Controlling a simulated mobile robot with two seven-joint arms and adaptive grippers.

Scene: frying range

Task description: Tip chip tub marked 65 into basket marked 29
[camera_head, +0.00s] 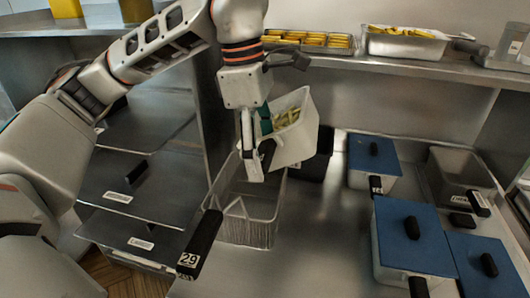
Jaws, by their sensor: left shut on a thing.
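A white tub (300,142) with pale green-yellow chips (287,117) inside hangs tilted in my left gripper (256,160). The gripper is shut on the tub's left side. No number shows on this tub, so I cannot tell if it is the one marked 65. The wire basket marked 29 (248,232) stands below and to the left of the tub, its black handle (203,242) toward the front. The tub's lower edge hangs over the basket's back right part. I see no chips in the basket. My right gripper is not in view.
Blue-lidded containers (413,228) stand on the right of the steel counter (315,255), with a grey pan (460,174) behind them. A shelf (370,65) with food trays (404,45) runs along the back. Dark lidded units (150,195) lie at left. The counter's front middle is clear.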

